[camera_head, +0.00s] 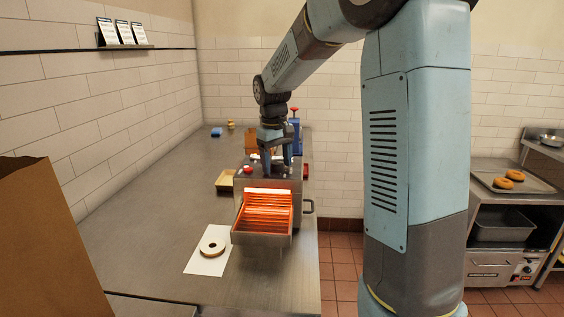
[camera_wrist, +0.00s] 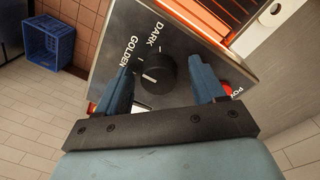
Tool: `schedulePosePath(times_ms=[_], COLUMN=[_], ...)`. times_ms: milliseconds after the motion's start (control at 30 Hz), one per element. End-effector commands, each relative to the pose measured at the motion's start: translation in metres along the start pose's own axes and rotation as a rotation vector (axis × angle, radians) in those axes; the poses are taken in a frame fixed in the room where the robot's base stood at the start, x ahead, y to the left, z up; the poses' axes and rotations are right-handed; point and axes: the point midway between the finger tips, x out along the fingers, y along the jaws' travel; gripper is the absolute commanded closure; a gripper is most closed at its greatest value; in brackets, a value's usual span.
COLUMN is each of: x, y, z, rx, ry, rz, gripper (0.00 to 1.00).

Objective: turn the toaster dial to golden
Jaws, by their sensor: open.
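The toaster (camera_head: 240,188) stands on the steel counter with its heating bars glowing orange. In the wrist view its steel panel (camera_wrist: 185,25) carries a round black dial (camera_wrist: 163,73) with a white pointer line on the lower left of its face. The words DARK and GOLDEN are printed beside the dial; the pointer lies near the GOLDEN side, but I cannot tell whether it lines up exactly. My gripper (camera_wrist: 162,68) is open, with one blue finger on each side of the dial and visible gaps. In the head view my gripper (camera_head: 276,172) is over the toaster; the dial is hidden there.
A bagel (camera_head: 203,246) lies on white paper (camera_head: 206,267) in front of the toaster. A red power control (camera_wrist: 227,89) is near the right finger. A paper bag (camera_head: 45,245) is at near left.

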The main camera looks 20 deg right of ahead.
Motion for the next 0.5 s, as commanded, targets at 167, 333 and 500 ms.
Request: schedulePosePath(times_ms=[167,333,500], x=[-0.001,-0.011,-0.038], y=[0.000,0.000,0.000], z=[0.000,0.000,0.000], rx=[0.000,0.001,0.001], ry=[0.001,0.003,0.004], rz=[0.001,0.001,0.002], gripper=[0.31,0.31,0.31])
